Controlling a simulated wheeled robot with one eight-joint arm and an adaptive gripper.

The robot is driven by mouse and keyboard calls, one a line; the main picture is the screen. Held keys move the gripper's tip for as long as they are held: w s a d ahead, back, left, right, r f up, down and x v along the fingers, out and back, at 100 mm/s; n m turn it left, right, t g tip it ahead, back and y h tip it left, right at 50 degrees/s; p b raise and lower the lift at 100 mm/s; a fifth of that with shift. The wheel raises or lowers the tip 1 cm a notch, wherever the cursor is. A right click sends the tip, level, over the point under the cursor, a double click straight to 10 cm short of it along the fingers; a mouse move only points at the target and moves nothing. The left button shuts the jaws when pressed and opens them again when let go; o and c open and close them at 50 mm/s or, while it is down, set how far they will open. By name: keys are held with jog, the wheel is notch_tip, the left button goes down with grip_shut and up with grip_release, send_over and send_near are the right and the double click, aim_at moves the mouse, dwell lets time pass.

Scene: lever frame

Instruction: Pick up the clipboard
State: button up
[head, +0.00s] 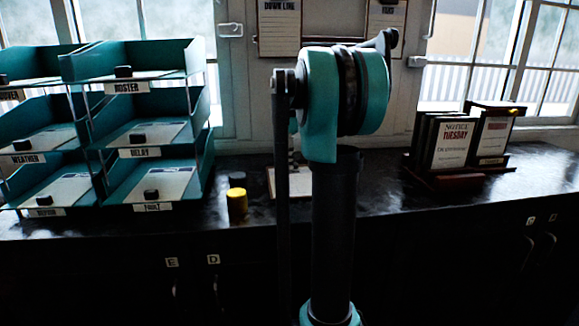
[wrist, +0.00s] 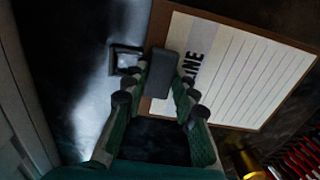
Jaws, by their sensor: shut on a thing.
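A clipboard (wrist: 240,75) with a brown board, a white lined sheet and a heading ending in "LINE" fills the upper right of the wrist view. It lies tilted in the picture, with its dark clip (wrist: 162,73) towards my fingers. My gripper (wrist: 157,90) is shut on the clip end, a finger on each side of the clip. In the head view my arm hides the gripper; a pale sheet on the counter (head: 290,181) shows partly behind the arm. Whether the held clipboard is clear of the counter I cannot tell.
Teal letter trays (head: 130,120) stand on the left of the dark counter (head: 375,190). A yellow cylinder (head: 237,204) stands near the front edge. Framed notices (head: 450,145) stand at right. Another clipboard (head: 280,28) hangs on the wall. A small square object (wrist: 125,60) lies beside my fingers.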

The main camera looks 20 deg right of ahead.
notch_tip(320, 180, up, 20)
jog(key=shift+f, duration=0.35)
dwell(0.6)
